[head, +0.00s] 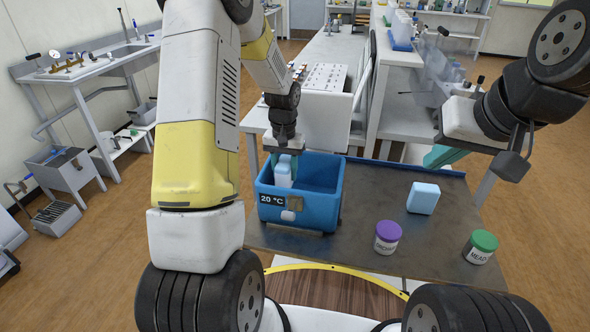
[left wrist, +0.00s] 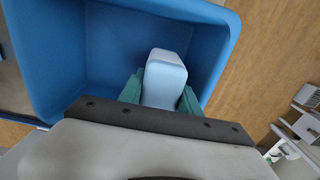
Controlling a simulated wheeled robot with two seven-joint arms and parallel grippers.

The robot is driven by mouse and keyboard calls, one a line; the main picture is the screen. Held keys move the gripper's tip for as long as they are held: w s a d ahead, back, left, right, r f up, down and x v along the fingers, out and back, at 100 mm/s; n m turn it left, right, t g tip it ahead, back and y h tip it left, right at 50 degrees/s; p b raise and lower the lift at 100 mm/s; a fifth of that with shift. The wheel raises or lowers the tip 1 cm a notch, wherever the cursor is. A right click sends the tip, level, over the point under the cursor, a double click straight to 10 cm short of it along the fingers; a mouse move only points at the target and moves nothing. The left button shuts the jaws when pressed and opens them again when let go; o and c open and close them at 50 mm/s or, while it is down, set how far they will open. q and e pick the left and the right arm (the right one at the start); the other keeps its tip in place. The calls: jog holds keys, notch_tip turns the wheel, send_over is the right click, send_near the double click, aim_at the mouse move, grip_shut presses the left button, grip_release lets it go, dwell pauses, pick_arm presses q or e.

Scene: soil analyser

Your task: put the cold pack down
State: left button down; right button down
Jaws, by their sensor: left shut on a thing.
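A pale blue-white cold pack (head: 283,172) is held upright in my left gripper (head: 284,162), inside the left part of the blue cooler box (head: 327,212). In the left wrist view the cold pack (left wrist: 165,78) sits between the green fingers of my left gripper (left wrist: 160,95), with the blue box's walls (left wrist: 215,50) around it. Whether the pack touches the box floor cannot be told. A second light blue cold pack (head: 423,198) lies on the dark table. My right gripper (head: 443,157) hangs above the table's back right; its fingertips are not clear.
The box front shows a 20 °C display. A purple-lidded jar (head: 387,237) and a green-lidded jar (head: 480,246) stand on the dark table (head: 375,190) right of the box. A white bench with an analyser (head: 325,78) is behind. The right part of the box interior looks empty.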

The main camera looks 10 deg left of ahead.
aim_at(285, 161)
pick_arm(q)
jog(key=shift+f, duration=2.5)
jog(key=c, duration=0.8)
grip_release()
jog(key=shift+f, duration=0.15)
jog(key=shift+c, duration=0.2)
notch_tip(285, 161, up, 12)
jog(key=s+r+t, duration=0.2)
jog(key=s+r, duration=0.3)
jog(key=r, duration=0.4)
jog(key=s+d+r+t+h, duration=0.1)
jog(key=s+r+t, duration=0.1)
jog(key=s+r, duration=0.3)
jog(key=s+d+r+t+h, duration=0.1)
jog(key=s+r, duration=0.4)
jog(key=s, duration=0.9)
jog(key=shift+s+d+r+t, duration=0.15)
jog(key=shift+s+d+t, duration=0.05)
jog(key=shift+d+t, duration=0.35)
